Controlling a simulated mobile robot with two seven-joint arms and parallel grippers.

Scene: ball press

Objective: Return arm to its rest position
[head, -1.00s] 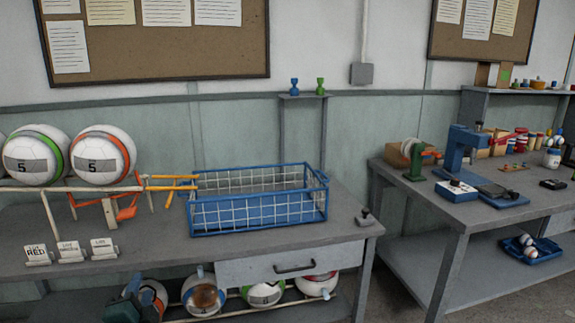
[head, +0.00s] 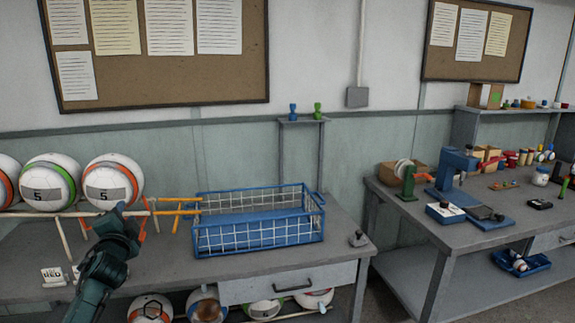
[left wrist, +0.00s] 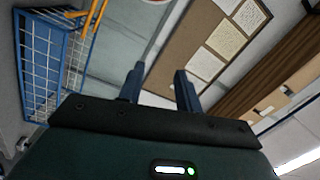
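My left arm comes in from the lower left of the head view, dark teal, with its left gripper (head: 121,210) pointing up in front of the ball rack. In the left wrist view, the two dark fingers of this gripper (left wrist: 158,80) stand apart with nothing between them. The gripper is open and empty. The blue wire basket (head: 258,238) is to its right on the workbench, clear of the gripper; it also shows at the left of the left wrist view (left wrist: 42,65). My right gripper is not in view.
White balls with coloured bands, one of them orange (head: 113,182), sit on the rack behind my left arm. Small label cards (head: 53,277) stand on the grey workbench (head: 170,262). A second bench (head: 395,205) with a blue press (head: 452,170) is at the right.

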